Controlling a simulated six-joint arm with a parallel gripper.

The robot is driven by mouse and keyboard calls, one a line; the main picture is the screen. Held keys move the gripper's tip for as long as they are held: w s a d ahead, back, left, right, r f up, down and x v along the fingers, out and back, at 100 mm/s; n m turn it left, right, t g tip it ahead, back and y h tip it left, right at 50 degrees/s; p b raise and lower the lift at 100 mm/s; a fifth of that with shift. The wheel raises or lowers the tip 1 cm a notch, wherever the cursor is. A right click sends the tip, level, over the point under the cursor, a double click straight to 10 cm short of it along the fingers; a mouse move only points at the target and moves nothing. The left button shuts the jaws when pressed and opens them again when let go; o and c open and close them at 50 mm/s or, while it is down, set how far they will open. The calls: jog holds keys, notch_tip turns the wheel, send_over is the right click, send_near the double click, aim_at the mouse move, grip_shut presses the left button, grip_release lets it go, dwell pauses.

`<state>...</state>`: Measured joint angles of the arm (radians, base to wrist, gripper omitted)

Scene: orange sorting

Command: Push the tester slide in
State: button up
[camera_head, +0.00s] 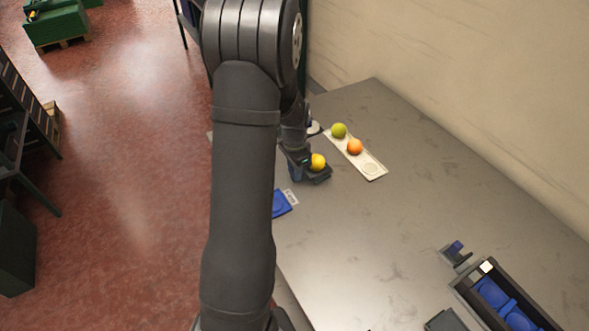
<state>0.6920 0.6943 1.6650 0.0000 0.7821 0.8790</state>
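My gripper (303,160) is low over the table, partly hidden behind my own arm. A yellow-orange fruit (318,162) sits right beside it, above a dark flat piece (319,176). I cannot tell whether this piece is the tester slide or part of my gripper, nor whether the fingers touch the fruit. No other part is clearly recognisable as the tester slide. A black case with blue pads (492,293) stands at the lower right, with a small white square on its edge.
A pale tray (379,174) holds a green fruit (339,130) and an orange one (355,147); its near round recess is empty. A blue item (281,205) lies at the table's left edge. A small dark device (456,254) stands beside the case. The table's middle is clear.

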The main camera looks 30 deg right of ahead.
grip_shut()
jog(key=w, duration=1.2)
jog(key=shift+w+r, duration=0.1)
jog(key=shift+w, duration=0.15)
jog(key=shift+o, duration=2.4)
grip_release()
jog(key=shift+w, duration=0.15)
jog(key=shift+r, duration=0.1)
notch_tip(320, 180, up, 17)
